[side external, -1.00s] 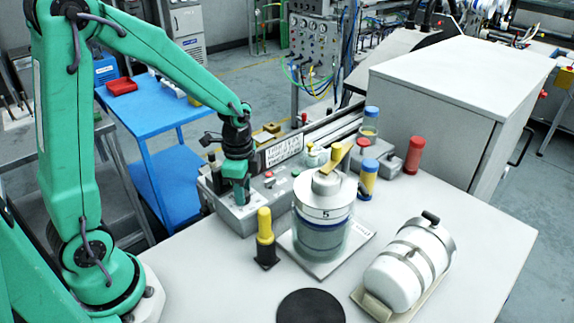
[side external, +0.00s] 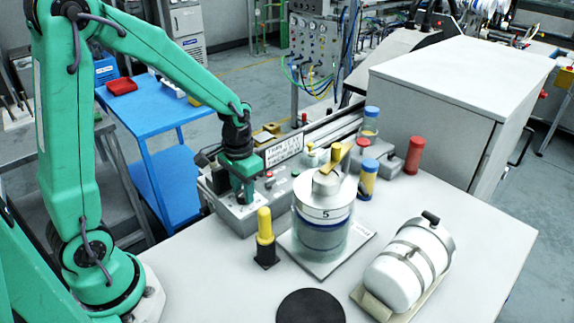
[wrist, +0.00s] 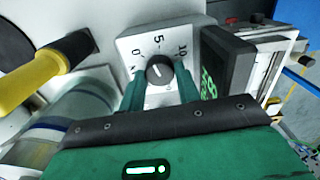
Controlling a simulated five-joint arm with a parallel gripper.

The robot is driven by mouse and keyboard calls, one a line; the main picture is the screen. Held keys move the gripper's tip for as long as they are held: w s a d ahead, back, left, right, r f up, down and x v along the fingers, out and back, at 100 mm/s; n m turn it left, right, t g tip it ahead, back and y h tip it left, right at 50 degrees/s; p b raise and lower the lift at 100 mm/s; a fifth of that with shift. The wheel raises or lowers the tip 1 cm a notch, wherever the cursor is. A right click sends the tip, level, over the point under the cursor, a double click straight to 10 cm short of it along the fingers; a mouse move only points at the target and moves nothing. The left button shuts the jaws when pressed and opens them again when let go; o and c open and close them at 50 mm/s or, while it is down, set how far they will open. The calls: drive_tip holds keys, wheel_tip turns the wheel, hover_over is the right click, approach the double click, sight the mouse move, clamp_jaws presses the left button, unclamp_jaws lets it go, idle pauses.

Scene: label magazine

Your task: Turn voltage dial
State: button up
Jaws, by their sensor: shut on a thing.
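The voltage dial (wrist: 160,71) is a round black knob with a white pointer mark, on a pale plate marked 0, 5 and 10 in the wrist view. The pointer mark is towards the upper part of the scale, roughly near 5; its exact reading is too small to tell. My gripper (wrist: 160,84) is shut on the knob, with one green finger on each side. In the side view my gripper (side external: 243,190) points down onto the grey control box (side external: 238,220), and it hides the dial there.
A yellow-handled tool (side external: 265,238) stands in a black holder just right of the box. A glass vessel with a white lid (side external: 323,210) stands beyond it. A white cylinder (side external: 408,268) lies at right. A black disc (side external: 310,306) lies on the front tabletop.

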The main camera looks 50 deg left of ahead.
drive_tip(key=n, duration=0.6)
drive_tip(key=shift+n, duration=0.3)
idle(0.4)
drive_tip(key=o, duration=1)
drive_tip(key=shift+c, duration=0.2)
drive_tip(key=shift+r, duration=0.1)
drive_tip(key=shift+r, duration=3.85)
